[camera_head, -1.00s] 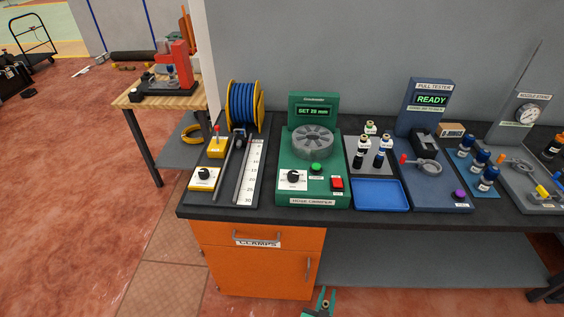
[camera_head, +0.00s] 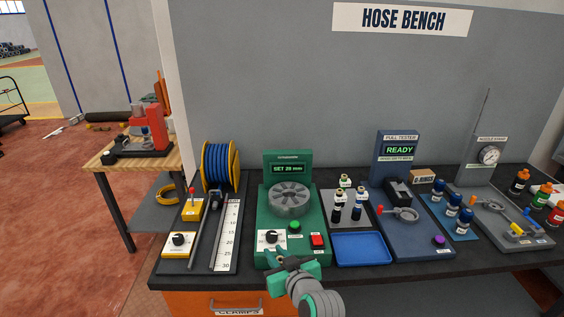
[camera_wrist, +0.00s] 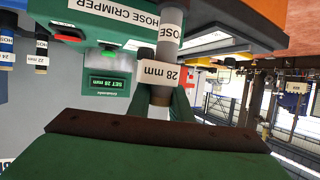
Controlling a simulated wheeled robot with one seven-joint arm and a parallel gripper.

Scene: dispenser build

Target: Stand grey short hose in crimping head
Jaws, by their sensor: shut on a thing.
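My gripper (camera_head: 284,266) is in front of the green hose crimper (camera_head: 266,228) in the head view, low at its front edge. In the wrist view my gripper (camera_wrist: 164,95) is shut on a grey hose (camera_wrist: 171,22) with white "HOSE" and "28 mm" labels. The hose cannot be made out clearly in the head view. The crimping head (camera_head: 290,197), a grey ring of segments with a centre opening, lies on top of the crimper, behind and apart from my gripper. The crimper's display (camera_head: 287,169) reads SET 28 mm.
A rack with several dark fittings (camera_head: 337,207) and an empty blue tray (camera_head: 362,248) stand right of the crimper. The pull tester (camera_head: 398,144) is farther right. A blue hose reel (camera_head: 221,165) and a ruler (camera_head: 228,235) are on the left.

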